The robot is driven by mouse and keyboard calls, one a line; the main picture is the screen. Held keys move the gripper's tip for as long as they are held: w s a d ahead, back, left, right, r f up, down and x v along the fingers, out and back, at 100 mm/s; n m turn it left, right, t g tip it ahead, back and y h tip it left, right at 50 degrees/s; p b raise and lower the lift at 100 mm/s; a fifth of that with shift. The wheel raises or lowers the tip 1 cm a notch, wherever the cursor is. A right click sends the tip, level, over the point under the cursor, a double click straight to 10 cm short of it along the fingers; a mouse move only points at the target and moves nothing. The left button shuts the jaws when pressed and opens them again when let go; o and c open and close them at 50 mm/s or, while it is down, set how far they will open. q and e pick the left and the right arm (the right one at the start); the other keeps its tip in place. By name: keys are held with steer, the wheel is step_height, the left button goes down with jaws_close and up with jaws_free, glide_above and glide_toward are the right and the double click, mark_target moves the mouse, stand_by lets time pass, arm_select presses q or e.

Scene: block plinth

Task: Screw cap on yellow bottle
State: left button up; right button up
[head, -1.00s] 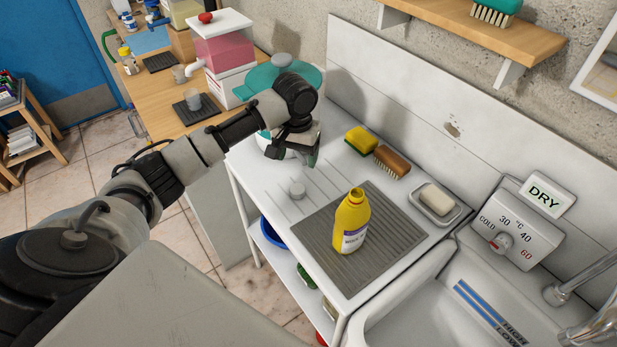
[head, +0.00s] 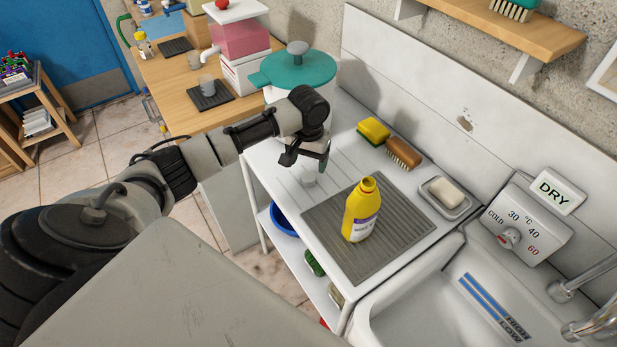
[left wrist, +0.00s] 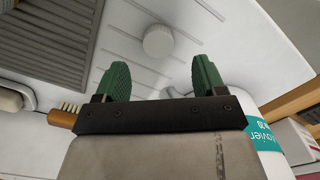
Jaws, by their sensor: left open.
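The yellow bottle (head: 360,215) stands upright on the grey ribbed mat (head: 408,232), its neck open with no cap on it. A small white round cap (head: 309,179) lies on the white drainboard, left of the mat. It also shows in the left wrist view (left wrist: 158,41), past the fingertips and roughly centred between them. My left gripper (head: 306,160) hangs just above and behind the cap, open and empty, partly overlapping its upper side in the head view. Its green fingers (left wrist: 161,76) are spread wide in the left wrist view. My right gripper is not in view.
A yellow sponge (head: 374,130), a brown brush (head: 404,153) and a soap dish (head: 446,203) line the back of the drainboard. A white pot with a teal lid (head: 310,70) stands behind my left gripper. The sink (head: 420,290) is at the front right.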

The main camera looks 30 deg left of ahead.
mark_target(308, 176)
arm_select(q)
steer(key=shift+s+d+f+p, duration=0.1)
steer(key=shift+f+p, duration=0.5)
steer(key=shift+f, duration=2)
steer(key=shift+c, duration=0.3)
steer(key=c, duration=0.9)
steer(key=shift+r+b, duration=0.6)
steer(key=shift+r, duration=4.45)
